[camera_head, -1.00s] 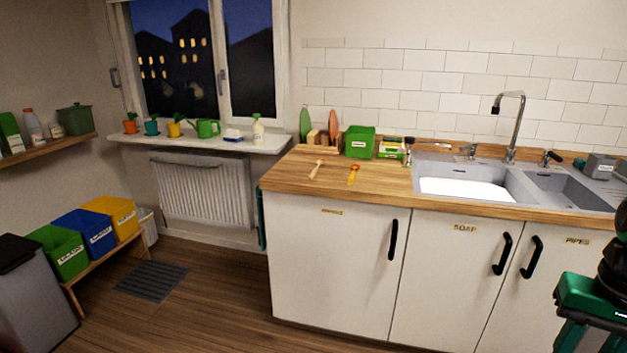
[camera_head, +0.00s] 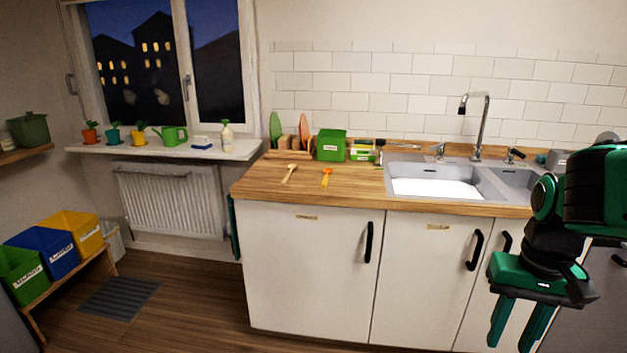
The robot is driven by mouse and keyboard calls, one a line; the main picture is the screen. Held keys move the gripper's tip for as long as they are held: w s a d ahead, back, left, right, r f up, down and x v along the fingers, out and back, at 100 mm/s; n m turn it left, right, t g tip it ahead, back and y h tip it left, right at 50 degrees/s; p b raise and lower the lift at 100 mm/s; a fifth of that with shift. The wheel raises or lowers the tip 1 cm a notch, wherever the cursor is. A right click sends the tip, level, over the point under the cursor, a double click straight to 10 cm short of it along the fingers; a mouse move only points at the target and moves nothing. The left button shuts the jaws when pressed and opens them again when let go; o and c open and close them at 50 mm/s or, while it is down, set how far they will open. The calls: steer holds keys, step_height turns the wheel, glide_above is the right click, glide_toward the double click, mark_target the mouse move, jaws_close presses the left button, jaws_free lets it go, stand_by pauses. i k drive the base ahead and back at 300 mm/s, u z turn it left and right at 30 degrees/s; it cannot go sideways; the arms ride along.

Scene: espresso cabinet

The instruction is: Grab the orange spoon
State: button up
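The orange spoon (camera_head: 327,177) lies flat on the wooden countertop (camera_head: 262,186), left of the sink. A wooden spoon (camera_head: 290,172) lies a little to its left, apart from it. My gripper (camera_head: 513,332) is at the lower right, in front of the cabinet doors. Its two green fingers point down and stand apart with nothing between them. It is well to the right of the orange spoon and lower in the picture, not touching anything.
A green box (camera_head: 330,146) and a rack with boards (camera_head: 290,142) stand behind the spoons. The sink (camera_head: 437,188) with its tall tap (camera_head: 482,125) is to the right. Cabinet doors with black handles face me.

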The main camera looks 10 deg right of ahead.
mark_target(327, 171)
steer(key=i, duration=1.35)
steer(key=z, duration=0.1)
